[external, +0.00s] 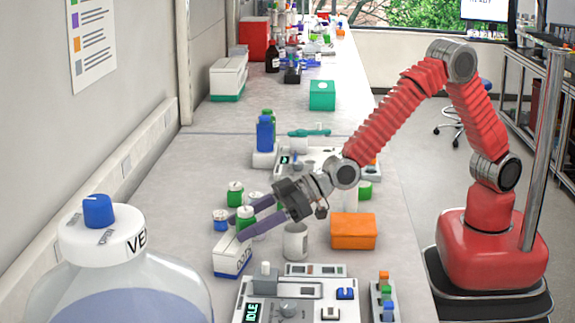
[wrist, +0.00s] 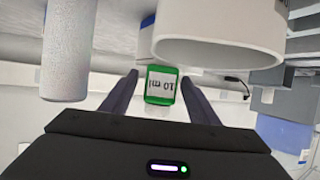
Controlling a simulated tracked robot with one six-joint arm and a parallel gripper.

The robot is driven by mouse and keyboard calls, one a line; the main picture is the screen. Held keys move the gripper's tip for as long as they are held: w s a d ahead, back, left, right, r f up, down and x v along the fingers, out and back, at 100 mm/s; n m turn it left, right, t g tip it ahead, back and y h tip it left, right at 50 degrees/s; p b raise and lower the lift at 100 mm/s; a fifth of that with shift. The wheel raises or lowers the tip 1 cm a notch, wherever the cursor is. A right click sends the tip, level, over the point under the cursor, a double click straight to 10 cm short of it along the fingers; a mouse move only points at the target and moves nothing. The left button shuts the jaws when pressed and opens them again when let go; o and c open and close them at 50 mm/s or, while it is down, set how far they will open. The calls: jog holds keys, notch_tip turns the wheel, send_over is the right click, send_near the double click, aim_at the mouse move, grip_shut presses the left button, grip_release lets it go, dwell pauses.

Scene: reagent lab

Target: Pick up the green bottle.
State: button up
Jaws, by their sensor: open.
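The green bottle (external: 245,217) stands on the bench at the left, among several small bottles. My gripper (external: 234,228) is open, reaching left from the arm, with one finger on each side of the bottle. In the wrist view my gripper (wrist: 160,76) shows a gap between each finger and the bottle, so it is not clamped. The bottle's lower part is hidden in the external view by a finger and a white box.
A white-and-blue box (external: 232,262) stands just in front. A white cup (external: 295,242) and an orange box (external: 353,231) are to the right. A blue-capped bottle (external: 221,220) and a green-capped bottle (external: 235,194) stand close by. A large carboy (external: 115,265) fills the near left.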

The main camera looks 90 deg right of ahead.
aim_at(245, 209)
jog(key=shift+c, duration=0.2)
jog(key=c, duration=1.2)
jog(key=shift+r, duration=5.05)
